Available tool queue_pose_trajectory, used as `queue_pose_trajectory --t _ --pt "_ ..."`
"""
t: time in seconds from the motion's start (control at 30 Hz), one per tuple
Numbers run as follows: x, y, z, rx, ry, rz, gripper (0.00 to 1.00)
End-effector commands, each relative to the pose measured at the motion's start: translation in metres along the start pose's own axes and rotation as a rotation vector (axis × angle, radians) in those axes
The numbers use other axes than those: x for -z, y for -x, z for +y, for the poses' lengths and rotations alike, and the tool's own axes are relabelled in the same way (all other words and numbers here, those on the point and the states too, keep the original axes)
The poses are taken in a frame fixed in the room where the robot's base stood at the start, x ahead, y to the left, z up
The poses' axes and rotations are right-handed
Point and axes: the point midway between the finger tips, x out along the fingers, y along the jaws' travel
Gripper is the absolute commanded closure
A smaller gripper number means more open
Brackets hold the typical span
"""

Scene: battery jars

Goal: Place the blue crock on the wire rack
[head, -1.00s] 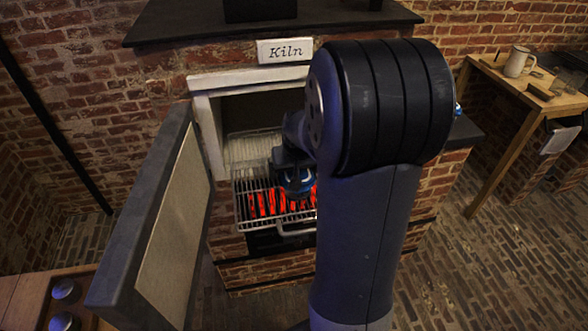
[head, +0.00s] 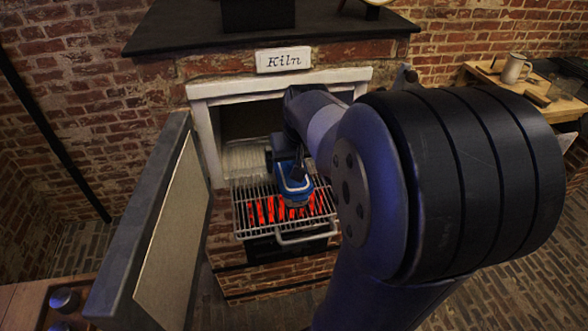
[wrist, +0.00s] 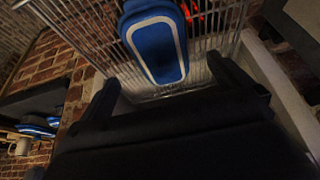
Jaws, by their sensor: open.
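The blue crock (head: 296,190), with a white band, is at the wire rack (head: 262,232), near its middle. In the wrist view the crock (wrist: 155,42) appears with the rack bars (wrist: 95,35) behind it. It seems to rest on the bars, though its underside is hidden. My gripper (head: 288,160) is beside the crock on the kiln side, partly hidden by my arm. In the wrist view the two dark fingers of my gripper (wrist: 166,82) are spread wide, with the crock just beyond the tips and no visible grip on it.
The rack sticks out of the open kiln (head: 240,120), above glowing red bars (head: 262,208). The open kiln door (head: 155,225) stands to the left. Blue-and-white ware (wrist: 35,130) shows at left in the wrist view. A wooden table with a mug (head: 515,68) stands at right.

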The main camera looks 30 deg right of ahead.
Motion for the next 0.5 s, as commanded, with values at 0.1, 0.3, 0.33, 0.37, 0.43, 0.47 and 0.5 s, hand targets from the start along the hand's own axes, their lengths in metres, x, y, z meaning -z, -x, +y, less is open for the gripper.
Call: queue_pose_trajectory --t 0.1,0.3,0.33,0.37,0.43,0.47,0.5 --pt "0.001 0.016 0.000 0.000 0.000 0.003 0.02" --pt "0.000 0.025 0.000 0.000 0.000 0.000 0.02" --pt "0.000 0.025 0.000 0.000 0.000 -0.001 0.02" --pt "0.000 0.025 0.000 0.000 0.000 -0.001 0.02" --pt "0.000 0.025 0.000 0.000 0.000 -0.001 0.02" --pt "0.000 0.025 0.000 0.000 0.000 -0.001 0.02" --pt "0.000 0.025 0.000 0.000 0.000 -0.001 0.02"
